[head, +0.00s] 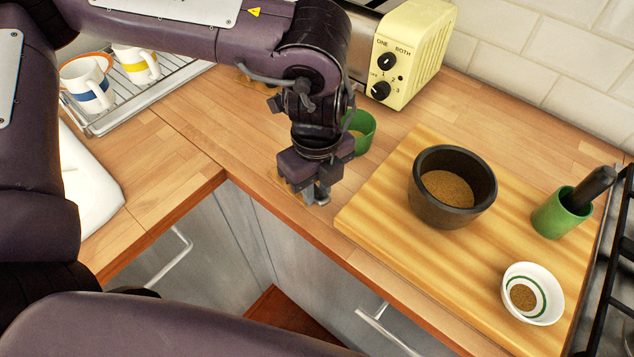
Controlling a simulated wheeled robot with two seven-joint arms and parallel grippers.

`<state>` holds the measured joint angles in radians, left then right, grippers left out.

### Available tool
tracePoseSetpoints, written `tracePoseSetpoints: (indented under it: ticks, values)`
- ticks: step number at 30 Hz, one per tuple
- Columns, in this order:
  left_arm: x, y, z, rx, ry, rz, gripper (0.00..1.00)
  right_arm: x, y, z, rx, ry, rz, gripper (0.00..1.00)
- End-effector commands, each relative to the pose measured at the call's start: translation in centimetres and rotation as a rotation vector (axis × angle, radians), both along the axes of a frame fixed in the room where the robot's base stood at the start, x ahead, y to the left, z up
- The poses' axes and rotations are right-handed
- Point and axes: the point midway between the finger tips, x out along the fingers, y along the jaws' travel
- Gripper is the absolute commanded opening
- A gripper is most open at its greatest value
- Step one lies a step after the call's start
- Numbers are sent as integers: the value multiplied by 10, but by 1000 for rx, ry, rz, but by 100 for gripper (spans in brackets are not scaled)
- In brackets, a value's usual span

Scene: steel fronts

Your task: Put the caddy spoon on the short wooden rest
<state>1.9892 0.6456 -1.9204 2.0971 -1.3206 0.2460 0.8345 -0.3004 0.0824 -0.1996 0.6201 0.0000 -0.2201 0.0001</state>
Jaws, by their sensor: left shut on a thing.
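My left gripper (318,194) points down just above the wooden counter, left of the cutting board. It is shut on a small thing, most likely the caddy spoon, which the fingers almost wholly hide. A low light-wood piece (284,182) shows partly under and beside the fingers; it may be the short wooden rest. Another small wooden piece (243,80) lies farther back, partly behind my arm. I cannot tell from this view whether the held thing touches the wood. My right gripper is not in view.
The cutting board (385,205) bears a dark mortar (428,207) of brown powder, a green cup (552,220) with a dark pestle, and a white bowl (546,312). A green cup (366,125) and cream toaster (425,45) stand behind. Mugs (92,92) stand on a rack at left.

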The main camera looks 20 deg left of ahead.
Motion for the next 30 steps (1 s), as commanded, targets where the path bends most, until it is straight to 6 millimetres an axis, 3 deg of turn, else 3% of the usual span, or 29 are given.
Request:
tracePoseSetpoints:
  ticks: [17,18,23,30]
  values:
    - [0,0,-6,-1,2,0,0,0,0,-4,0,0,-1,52]
    - [0,0,-6,0,1,0,24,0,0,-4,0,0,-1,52]
    - [0,0,-5,-1,1,0,45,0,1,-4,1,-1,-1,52]
    - [0,0,-5,-1,1,0,48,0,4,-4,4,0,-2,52]
